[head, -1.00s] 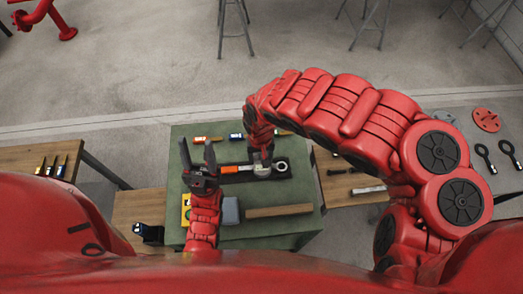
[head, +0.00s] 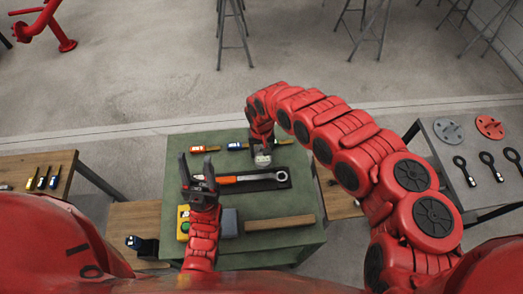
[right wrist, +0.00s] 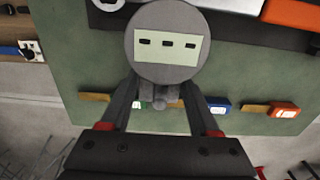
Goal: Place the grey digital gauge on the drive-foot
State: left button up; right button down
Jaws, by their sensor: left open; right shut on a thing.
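The grey digital gauge (right wrist: 165,45) is a round disc with a pale display, held between the fingers of my right gripper (right wrist: 160,105) in the right wrist view. In the head view the gauge (head: 263,159) is just beyond an orange-handled ring wrench (head: 260,178), and my right gripper (head: 262,146) is partly hidden by its arm. The wrench lies on a dark tray (head: 262,186). My left gripper (head: 196,168) is open, at the wrench's left end; I cannot tell whether it touches it. I cannot make out for certain which part is the drive-foot.
These stand on a green table (head: 300,235) with a wooden bar (head: 279,223), a grey-blue block (head: 229,222), a yellow item (head: 183,222) and several small coloured tools at the far edge. A grey side table (head: 455,150) at right holds discs and ring tools.

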jog(key=shift+f, duration=0.15)
jog(key=shift+f, duration=0.1)
jog(key=shift+c, duration=0.6)
grip_release()
notch_tip(320, 180, up, 11)
jog(key=shift+r+b, duration=0.1)
jog(key=shift+b, duration=0.65)
jog(key=shift+r, duration=0.5)
jog(key=shift+a, duration=0.1)
